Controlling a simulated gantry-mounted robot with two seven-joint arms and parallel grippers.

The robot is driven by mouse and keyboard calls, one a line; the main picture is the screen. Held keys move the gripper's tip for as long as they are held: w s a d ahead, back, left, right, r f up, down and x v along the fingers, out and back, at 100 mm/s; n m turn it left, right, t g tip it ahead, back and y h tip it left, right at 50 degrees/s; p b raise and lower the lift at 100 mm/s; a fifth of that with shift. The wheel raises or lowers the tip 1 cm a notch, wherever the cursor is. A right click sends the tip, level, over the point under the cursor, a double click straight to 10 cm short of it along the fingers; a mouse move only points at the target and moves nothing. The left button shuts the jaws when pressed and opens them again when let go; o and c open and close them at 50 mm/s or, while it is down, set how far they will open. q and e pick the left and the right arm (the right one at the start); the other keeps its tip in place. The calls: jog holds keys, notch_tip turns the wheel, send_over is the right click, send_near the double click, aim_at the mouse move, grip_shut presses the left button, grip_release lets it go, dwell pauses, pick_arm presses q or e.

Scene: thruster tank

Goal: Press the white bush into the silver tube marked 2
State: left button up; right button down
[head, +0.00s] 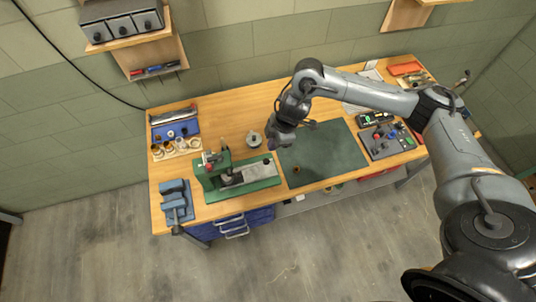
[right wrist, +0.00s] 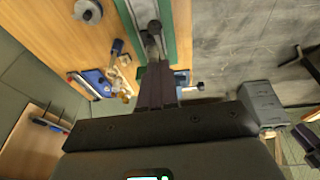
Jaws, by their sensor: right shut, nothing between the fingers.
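A green press (head: 207,182) with a silver-grey bar along its base stands at the left-centre of the bench; part of it shows in the right wrist view (right wrist: 170,15). My right gripper (head: 272,146) is above the bench, just right of the press. In the right wrist view its fingers (right wrist: 156,68) are shut and empty, pointing toward a dark rounded end (right wrist: 154,30) over the press. Several small ring-like parts stand on a wooden rack (head: 188,148) left of the press. I cannot tell which part is the white bush. No tube's number is readable. My left gripper is out of view.
A blue vise (head: 177,200) is at the front left corner and a blue tray (head: 186,130) behind the rack. A round grey part (head: 254,139) stands behind the press. The green mat (head: 330,158) is mostly clear, with a brown ring (head: 297,169).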

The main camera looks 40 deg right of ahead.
jog(key=p, duration=0.1)
send_near(266, 160)
jog(key=x, duration=0.5)
jog(key=shift+a, duration=0.35)
jog(key=shift+w+d+f+p, duration=0.15)
jog(key=shift+f+p, duration=0.2)
jog(key=shift+f, duration=0.45)
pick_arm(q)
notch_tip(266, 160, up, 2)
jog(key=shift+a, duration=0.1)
